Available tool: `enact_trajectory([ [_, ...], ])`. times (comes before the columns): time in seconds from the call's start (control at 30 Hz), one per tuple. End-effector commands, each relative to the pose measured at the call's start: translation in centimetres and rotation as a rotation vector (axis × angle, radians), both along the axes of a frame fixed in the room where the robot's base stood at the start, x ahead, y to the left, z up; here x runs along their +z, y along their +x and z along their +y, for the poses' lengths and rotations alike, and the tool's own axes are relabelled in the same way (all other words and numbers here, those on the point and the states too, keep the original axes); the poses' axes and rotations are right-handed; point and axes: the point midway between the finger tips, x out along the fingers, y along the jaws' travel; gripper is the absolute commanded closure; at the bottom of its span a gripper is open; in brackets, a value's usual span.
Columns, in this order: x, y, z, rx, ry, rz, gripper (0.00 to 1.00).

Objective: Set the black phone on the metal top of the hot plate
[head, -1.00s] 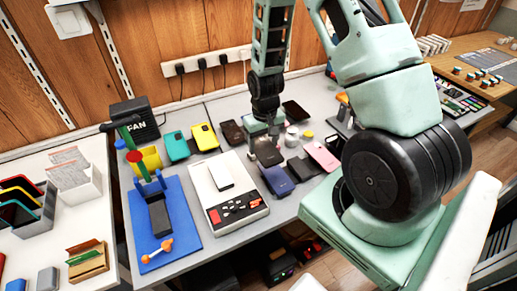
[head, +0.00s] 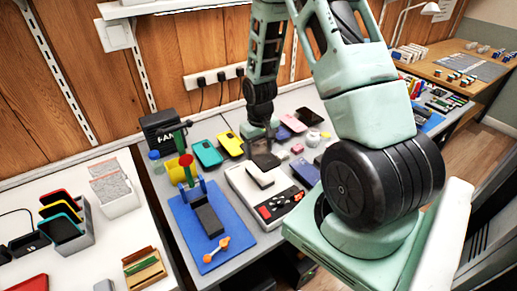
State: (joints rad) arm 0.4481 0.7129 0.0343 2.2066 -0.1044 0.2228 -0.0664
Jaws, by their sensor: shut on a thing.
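The hot plate (head: 240,190) is a white unit with red and dark controls at its front right, on the grey bench. My gripper (head: 262,143) points down just behind and above the hot plate. It is shut on a black phone (head: 265,158), which hangs tilted close over the back of the metal top. The picture is too small to tell whether the phone touches it. My fingertips are partly hidden.
Teal (head: 207,153) and yellow (head: 230,143) phones lie behind. A blue phone (head: 304,172) and several small items are close on the right.

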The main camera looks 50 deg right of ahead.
Motion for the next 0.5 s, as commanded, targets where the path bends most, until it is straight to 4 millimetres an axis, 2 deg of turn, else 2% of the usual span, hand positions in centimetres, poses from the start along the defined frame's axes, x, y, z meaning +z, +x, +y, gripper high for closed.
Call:
enact_trajectory([
  [0.5,-5.0,0.0,0.0,0.000,0.000,0.000,0.63],
])
